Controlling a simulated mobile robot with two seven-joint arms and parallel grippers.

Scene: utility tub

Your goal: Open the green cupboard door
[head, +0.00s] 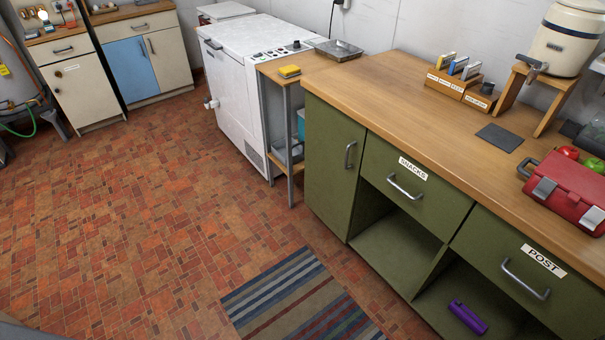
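The green cupboard door (331,163) is at the left end of the green counter unit, right of centre in the head view. It looks closed, flush with the unit's front. Its vertical metal handle (350,155) is near its right edge, high up. To its right are a green drawer labelled SNACKS (412,187) and one labelled POST (531,275), both shut, with open compartments under them. Neither of my grippers shows in the view.
A narrow side table (289,72) with a yellow sponge stands just left of the cupboard, beside a white chest appliance (238,75). A striped rug (300,300) lies in front. A purple bottle (468,317) lies in the lower compartment. The brick floor at left is clear.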

